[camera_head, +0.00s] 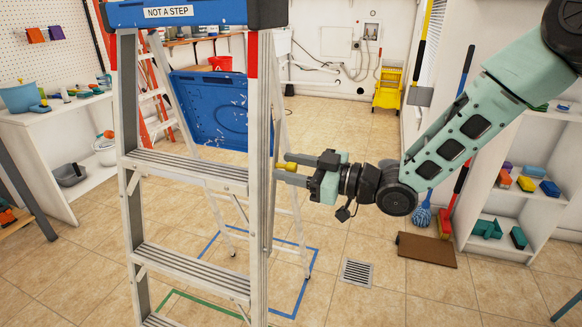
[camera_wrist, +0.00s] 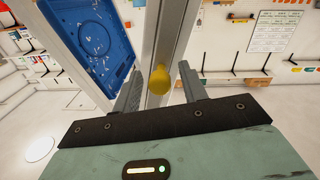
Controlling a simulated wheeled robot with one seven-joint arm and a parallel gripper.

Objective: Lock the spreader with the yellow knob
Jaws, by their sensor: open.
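The yellow knob (camera_wrist: 160,79) sits on the ladder's metal side rail in the wrist view, between my two open fingers. In the head view the yellow knob (camera_head: 290,167) shows at the right side of the stepladder (camera_head: 258,150), just in front of my gripper (camera_head: 303,161). My gripper also shows at the bottom of the wrist view (camera_wrist: 160,92), with one finger on each side of the knob and visible gaps. It is open and holds nothing. The spreader itself is not clearly visible behind the rail.
A blue panel (camera_head: 208,108) hangs behind the ladder's front rails. Blue and green outlines mark the floor under the ladder. A yellow mop bucket (camera_head: 387,88) stands at the back. A shelf (camera_head: 525,190) with colored items stands right, a counter (camera_head: 50,130) left. Tiled floor lies open between.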

